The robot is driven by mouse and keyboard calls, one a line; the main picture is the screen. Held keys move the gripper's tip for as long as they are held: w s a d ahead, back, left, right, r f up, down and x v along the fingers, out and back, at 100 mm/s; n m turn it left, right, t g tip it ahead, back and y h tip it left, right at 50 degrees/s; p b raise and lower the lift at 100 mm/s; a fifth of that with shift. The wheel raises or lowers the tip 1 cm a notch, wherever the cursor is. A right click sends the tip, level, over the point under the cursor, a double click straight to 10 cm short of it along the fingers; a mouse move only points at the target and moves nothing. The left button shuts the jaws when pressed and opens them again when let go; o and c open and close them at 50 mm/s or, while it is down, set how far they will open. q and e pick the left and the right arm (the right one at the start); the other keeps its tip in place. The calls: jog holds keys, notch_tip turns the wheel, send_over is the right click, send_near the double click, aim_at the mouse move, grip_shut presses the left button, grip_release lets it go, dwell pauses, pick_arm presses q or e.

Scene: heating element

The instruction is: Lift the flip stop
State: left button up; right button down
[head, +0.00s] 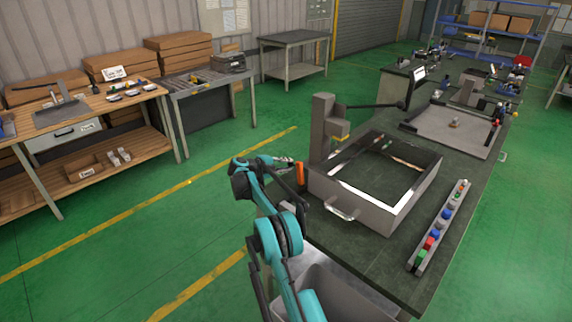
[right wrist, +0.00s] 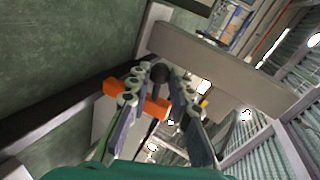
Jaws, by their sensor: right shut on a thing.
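The flip stop appears to be the orange piece (head: 299,173) at the left corner of the grey frame fixture, standing about upright in the head view. My right gripper (head: 287,163) reaches it from the left. In the right wrist view the fingers of my right gripper (right wrist: 160,90) are closed in on it. The orange bar (right wrist: 114,88) runs across them, partly hidden by the left finger, and a dark round knob (right wrist: 159,72) shows between the fingertips. My left gripper is not in view.
The grey frame fixture (head: 365,212) with a front handle (head: 341,209) sits on the dark bench, its upright post (head: 322,128) close behind the gripper. A strip of coloured buttons (head: 439,228) lies to the right. A grey bin (head: 340,290) stands below the bench front. Green floor is free to the left.

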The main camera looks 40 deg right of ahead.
jog(key=shift+w+f, duration=0.1)
jog(key=shift+f, duration=0.05)
dwell(0.4)
jog(key=c, duration=1.6)
grip_release()
jog(key=shift+c, duration=0.2)
jog(key=v, duration=1.2)
jog(key=shift+w, duration=0.1)
